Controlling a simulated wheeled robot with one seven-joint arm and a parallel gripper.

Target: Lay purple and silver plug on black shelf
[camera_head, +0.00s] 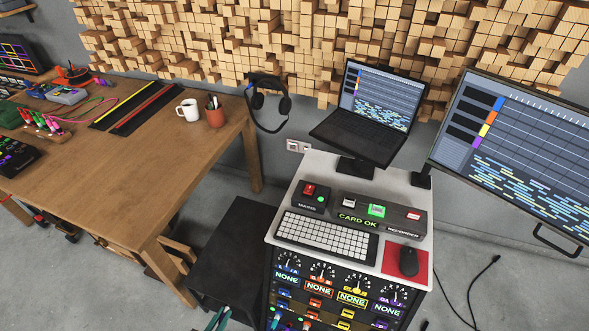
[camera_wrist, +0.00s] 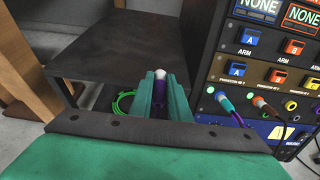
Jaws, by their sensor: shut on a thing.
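My gripper (camera_wrist: 159,92) is shut on the purple and silver plug (camera_wrist: 159,76) in the wrist view. The plug's pale silver tip sticks out above the green fingers, and its purple part shows between them. The black shelf (camera_wrist: 115,47) lies just beyond the fingertips in that view; I cannot tell how high the plug is above it. In the head view the black shelf (camera_head: 232,245) stands left of the rack, and only the tips of my gripper (camera_head: 218,318) show at the bottom edge, in front of the shelf. The plug cannot be made out there.
The rack (camera_head: 338,280) with lit NONE panels stands right of the shelf; plugs with cables sit in its sockets in the wrist view. A green cable (camera_wrist: 122,104) hangs below the shelf. The wooden table (camera_head: 130,160) is at left. The shelf top looks bare.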

